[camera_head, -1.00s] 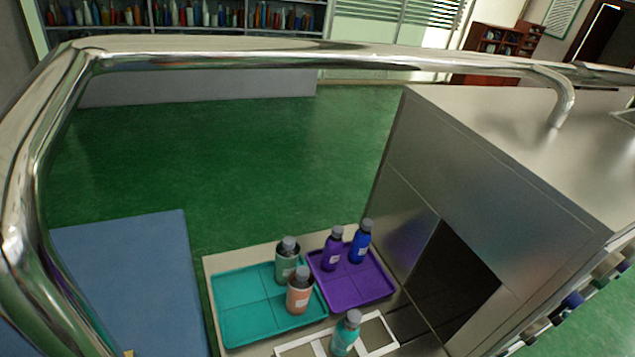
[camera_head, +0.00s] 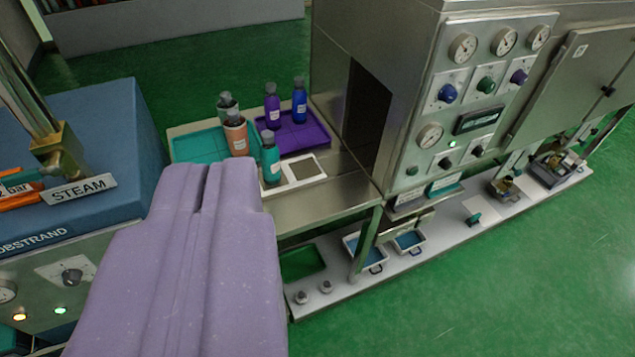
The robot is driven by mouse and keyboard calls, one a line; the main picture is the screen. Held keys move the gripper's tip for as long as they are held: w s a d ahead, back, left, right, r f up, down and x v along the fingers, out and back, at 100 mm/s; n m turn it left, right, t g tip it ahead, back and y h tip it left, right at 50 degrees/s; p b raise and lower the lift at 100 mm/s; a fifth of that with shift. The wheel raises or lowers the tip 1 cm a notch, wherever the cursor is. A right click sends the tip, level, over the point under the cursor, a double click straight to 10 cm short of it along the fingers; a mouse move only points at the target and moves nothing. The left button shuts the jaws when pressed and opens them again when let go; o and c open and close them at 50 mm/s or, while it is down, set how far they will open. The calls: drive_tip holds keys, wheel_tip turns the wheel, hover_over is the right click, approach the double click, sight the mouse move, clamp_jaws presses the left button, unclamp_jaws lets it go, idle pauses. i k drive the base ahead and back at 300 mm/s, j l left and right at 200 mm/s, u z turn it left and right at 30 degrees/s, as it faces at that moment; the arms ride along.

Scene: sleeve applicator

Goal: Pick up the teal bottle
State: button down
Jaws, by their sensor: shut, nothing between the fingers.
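The teal bottle (camera_head: 270,158) stands upright with a grey cap and a pale label. It is on a white frame (camera_head: 305,168) at the front of the steel table, by the tray corners. My gripper (camera_head: 207,172) is the large purple shape in the lower left. Its two fingers are shut with only a thin seam between them and hold nothing. The fingertips show to the left of the teal bottle in the picture, apart from it.
A salmon bottle (camera_head: 236,136) and a dark green bottle (camera_head: 222,101) stand at the teal tray (camera_head: 190,147). A purple bottle (camera_head: 271,108) and a blue bottle (camera_head: 299,103) stand on the purple tray (camera_head: 316,138). A steel machine (camera_head: 425,150) rises at right. A blue cabinet (camera_head: 100,120) stands left.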

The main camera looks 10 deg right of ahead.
sight(269, 153)
drive_tip(key=i+l, duration=0.15)
drive_tip(key=i, duration=0.3)
drive_tip(key=i+l, duration=0.15)
drive_tip(key=i, duration=0.3)
drive_tip(key=i+l, duration=0.15)
drive_tip(key=i, duration=0.3)
drive_tip(key=i+l, duration=0.15)
drive_tip(key=i, duration=0.3)
drive_tip(key=l+z, duration=0.05)
